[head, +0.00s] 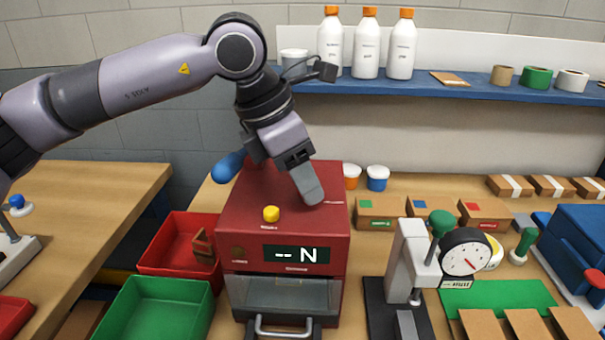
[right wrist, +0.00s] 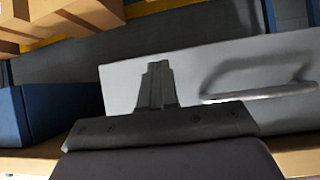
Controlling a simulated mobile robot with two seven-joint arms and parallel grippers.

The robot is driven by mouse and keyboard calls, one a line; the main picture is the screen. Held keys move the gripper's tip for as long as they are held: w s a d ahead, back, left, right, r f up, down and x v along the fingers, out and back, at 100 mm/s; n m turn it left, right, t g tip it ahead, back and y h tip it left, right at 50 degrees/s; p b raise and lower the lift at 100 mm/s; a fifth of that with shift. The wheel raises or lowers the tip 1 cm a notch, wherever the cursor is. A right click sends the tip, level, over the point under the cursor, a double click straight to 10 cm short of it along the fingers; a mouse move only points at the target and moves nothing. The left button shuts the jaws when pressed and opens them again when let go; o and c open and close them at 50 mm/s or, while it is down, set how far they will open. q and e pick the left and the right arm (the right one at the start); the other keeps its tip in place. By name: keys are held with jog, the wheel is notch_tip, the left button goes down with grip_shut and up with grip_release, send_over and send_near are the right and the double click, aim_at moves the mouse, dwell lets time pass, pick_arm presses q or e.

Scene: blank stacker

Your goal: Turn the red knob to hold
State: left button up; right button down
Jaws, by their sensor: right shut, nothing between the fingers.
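A red part (head: 596,279), possibly the red knob, shows at the right edge of the head view, on a blue box (head: 572,250). It is cut off by the frame, and I cannot read any marks near it. My left gripper (head: 311,196) points down over the top of the red machine (head: 240,215). Only one grey finger shows clearly, so its opening is unclear. The machine has a yellow button (head: 271,214) and a display (head: 297,255) reading "-- N". My right gripper (right wrist: 156,85) shows in the right wrist view, shut and empty.
A gauge press (head: 408,265) stands right of the machine. Red (head: 165,268) and green (head: 130,312) bins are at its left. Bottles (head: 366,48) stand on a blue shelf (head: 450,82). In the right wrist view, a grey panel (right wrist: 135,75) with a handle lies beyond the fingers.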

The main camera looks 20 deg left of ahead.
pick_arm(q)
jog(key=c, duration=0.6)
jog(key=shift+o, duration=0.2)
